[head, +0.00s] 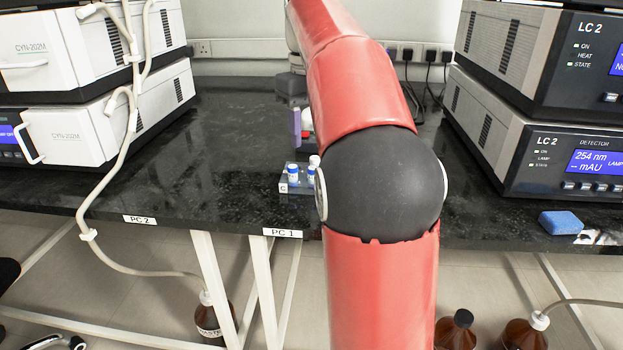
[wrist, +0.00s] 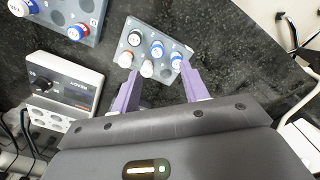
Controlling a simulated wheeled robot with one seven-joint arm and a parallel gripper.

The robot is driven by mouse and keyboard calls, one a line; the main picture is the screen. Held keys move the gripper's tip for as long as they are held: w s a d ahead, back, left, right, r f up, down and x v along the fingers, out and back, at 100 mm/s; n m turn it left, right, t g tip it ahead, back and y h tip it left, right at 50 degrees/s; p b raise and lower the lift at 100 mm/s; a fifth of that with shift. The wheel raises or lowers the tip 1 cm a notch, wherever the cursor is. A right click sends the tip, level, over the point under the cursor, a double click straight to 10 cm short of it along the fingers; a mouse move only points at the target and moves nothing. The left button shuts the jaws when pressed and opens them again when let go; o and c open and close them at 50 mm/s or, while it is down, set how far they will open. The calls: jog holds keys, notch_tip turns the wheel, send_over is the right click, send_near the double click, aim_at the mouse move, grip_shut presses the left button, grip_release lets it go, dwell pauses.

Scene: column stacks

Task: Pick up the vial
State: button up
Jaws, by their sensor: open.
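Several small vials stand in a small grey rack (wrist: 129,24) ahead of my gripper in the wrist view. One vial has a dark-ringed cap (wrist: 134,38), and two have blue-ringed caps, one in the middle (wrist: 157,50) and one at the right (wrist: 176,60). Paler white tops (wrist: 147,69) stand on the side nearer my fingers. Which vial is meant, I cannot tell. My gripper (wrist: 161,72) is open, its two purple fingers apart, with nothing seen held between them. In the head view my arm hides most of the gripper; one purple finger (head: 297,128) shows.
In the head view a small rack marked C (head: 290,187) with blue-and-white vials stands near the bench's front edge. The wrist view shows another rack (wrist: 62,18) at upper left and a white device with a dial (wrist: 65,88). Instrument stacks (head: 560,150) flank the bench; a blue sponge (head: 561,222) lies right.

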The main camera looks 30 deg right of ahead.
jog(key=f+b, duration=0.1)
jog(key=f, duration=0.6)
jog(key=shift+s+d+b, duration=0.1)
jog(key=shift+d+b, duration=0.1)
jog(key=shift+b, duration=0.15)
grip_shut()
